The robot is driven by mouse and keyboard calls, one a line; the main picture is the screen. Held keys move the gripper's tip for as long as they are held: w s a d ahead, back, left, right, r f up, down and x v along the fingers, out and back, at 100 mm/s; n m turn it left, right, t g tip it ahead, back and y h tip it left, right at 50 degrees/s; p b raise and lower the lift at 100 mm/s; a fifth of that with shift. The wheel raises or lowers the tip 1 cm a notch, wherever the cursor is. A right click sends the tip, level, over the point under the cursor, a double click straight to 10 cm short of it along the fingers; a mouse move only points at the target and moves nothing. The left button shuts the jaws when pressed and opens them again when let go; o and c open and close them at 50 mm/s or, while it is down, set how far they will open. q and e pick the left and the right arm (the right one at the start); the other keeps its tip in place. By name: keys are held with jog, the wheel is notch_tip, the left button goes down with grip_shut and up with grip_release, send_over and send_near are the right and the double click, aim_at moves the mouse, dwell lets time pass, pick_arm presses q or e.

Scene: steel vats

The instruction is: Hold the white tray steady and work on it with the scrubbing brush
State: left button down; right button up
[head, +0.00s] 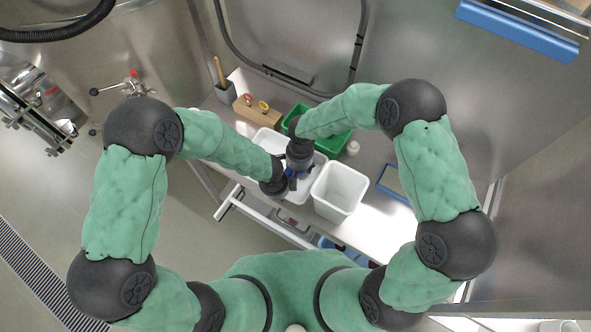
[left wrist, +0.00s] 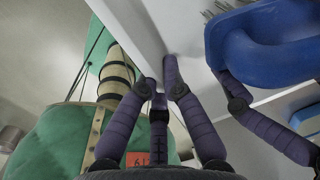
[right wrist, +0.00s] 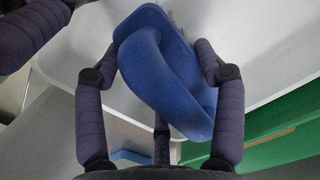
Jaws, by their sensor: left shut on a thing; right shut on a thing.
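The white tray (head: 264,137) lies on the bench, partly hidden under my arms in the head view. Its pale wall and rim fill the middle of the left wrist view (left wrist: 135,30). My left gripper (head: 283,185) is shut on the tray's near rim; the fingers (left wrist: 162,88) meet at its edge. The blue scrubbing brush (right wrist: 165,75) is in my right gripper (head: 298,168), with fingers on both sides of its looped handle. The brush (left wrist: 275,45) is over the tray, close to my left gripper. Its bristles are mostly hidden, so I cannot tell whether they touch the tray.
A white bin (head: 340,188) stands right of the tray. Behind are a green crate (head: 338,143), a wooden block (head: 258,113) with red and yellow handles, and a dark cup (head: 226,92) with a wooden-handled tool. A blue-framed item (head: 391,184) lies at right.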

jog(key=shift+s+d+r, duration=0.2)
jog(key=shift+d+r, duration=0.1)
jog(key=shift+d, duration=0.2)
jog(key=shift+d+r, duration=0.1)
jog(key=shift+r, duration=2.85)
jog(key=shift+r, duration=0.1)
jog(key=shift+r, duration=1.4)
jog(key=shift+f, duration=0.1)
jog(key=shift+f, duration=3.7)
